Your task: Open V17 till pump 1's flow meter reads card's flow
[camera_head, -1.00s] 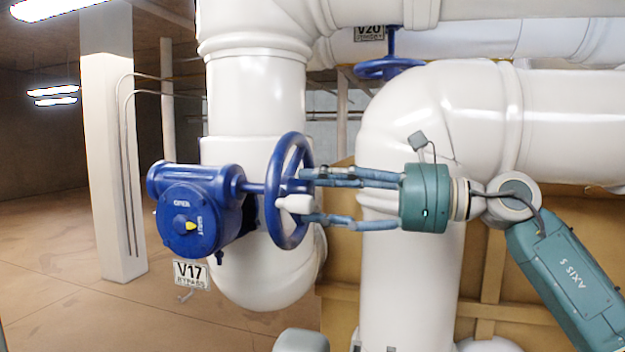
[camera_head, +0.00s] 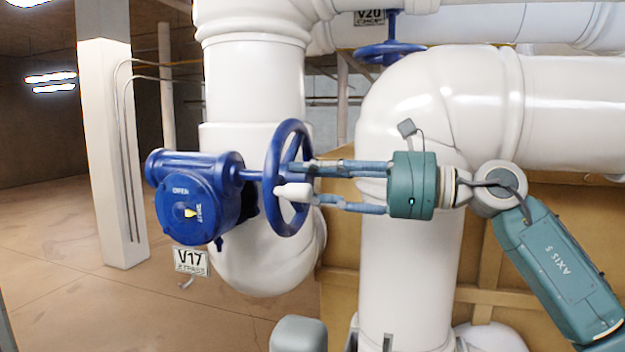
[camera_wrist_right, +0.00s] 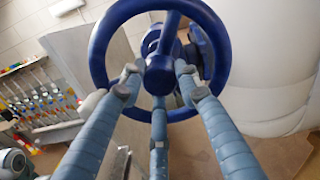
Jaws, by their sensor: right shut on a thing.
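The V17 valve has a blue gearbox (camera_head: 188,208) with a round face marked OPEN and SHUT and a small yellow pointer (camera_head: 190,212). Its blue handwheel (camera_head: 270,170) stands upright at the gearbox's right, on a short shaft. The V17 tag (camera_head: 190,261) hangs below. My right gripper (camera_head: 296,180) reaches in from the right and is shut on the handwheel. In the right wrist view its fingers surround the wheel's hub (camera_wrist_right: 158,75), inside the rim (camera_wrist_right: 98,60). The left gripper, pump 1's flow meter and the card are not recognisable in view.
Thick white pipes stand behind the wheel (camera_head: 250,90) and under my right arm (camera_head: 410,280). Valve V20's blue wheel (camera_head: 388,52) is higher up at the back. A white column (camera_head: 105,160) stands at left, with open floor around it. The right wrist view shows a colourful rack (camera_wrist_right: 35,100).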

